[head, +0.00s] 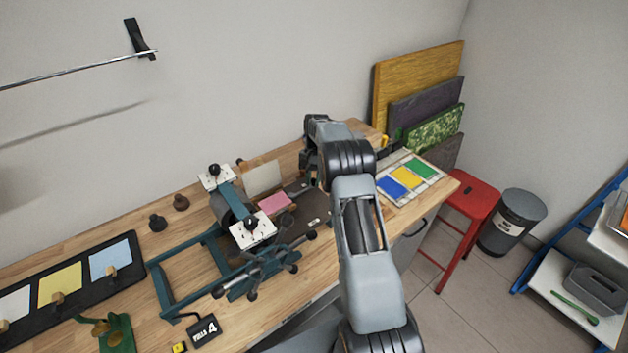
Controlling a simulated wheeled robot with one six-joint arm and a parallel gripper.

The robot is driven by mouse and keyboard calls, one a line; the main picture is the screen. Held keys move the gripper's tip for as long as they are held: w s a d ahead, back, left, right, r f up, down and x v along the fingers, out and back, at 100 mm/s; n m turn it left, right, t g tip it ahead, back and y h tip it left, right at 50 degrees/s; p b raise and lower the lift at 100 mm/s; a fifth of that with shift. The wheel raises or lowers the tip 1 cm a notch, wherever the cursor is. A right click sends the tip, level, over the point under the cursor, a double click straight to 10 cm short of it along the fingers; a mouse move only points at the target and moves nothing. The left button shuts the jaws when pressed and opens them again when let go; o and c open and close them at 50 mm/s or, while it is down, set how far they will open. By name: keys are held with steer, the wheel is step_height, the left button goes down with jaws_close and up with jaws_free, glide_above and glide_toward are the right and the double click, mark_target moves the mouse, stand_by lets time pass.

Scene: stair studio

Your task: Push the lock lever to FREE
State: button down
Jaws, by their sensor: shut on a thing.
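A teal press (235,201) stands on the wooden workbench. It has a dark roller, white plates with black knobs, and a spoked handwheel (260,272) at its front. I cannot pick out which part is the lock lever, and no FREE marking is readable. My arm reaches up from the bottom over the bench, right of the press, and bends over near the wall. My gripper is not visible; the arm hides that spot. What it holds cannot be seen.
A small black counter box (204,330) lies before the press. A dark tray with coloured sheets (60,286) is at left. Blue, yellow and green sheets (405,178) lie at right. A red stool (470,200) and grey bin (513,222) stand right of the bench.

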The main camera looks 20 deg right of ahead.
stand_by(0.3)
steer(key=c, duration=1)
jaws_free()
steer(key=shift+a, duration=0.1)
steer(key=shift+r, duration=0.1)
steer(key=shift+p+v, duration=1.25)
steer(key=shift+v, duration=4.65)
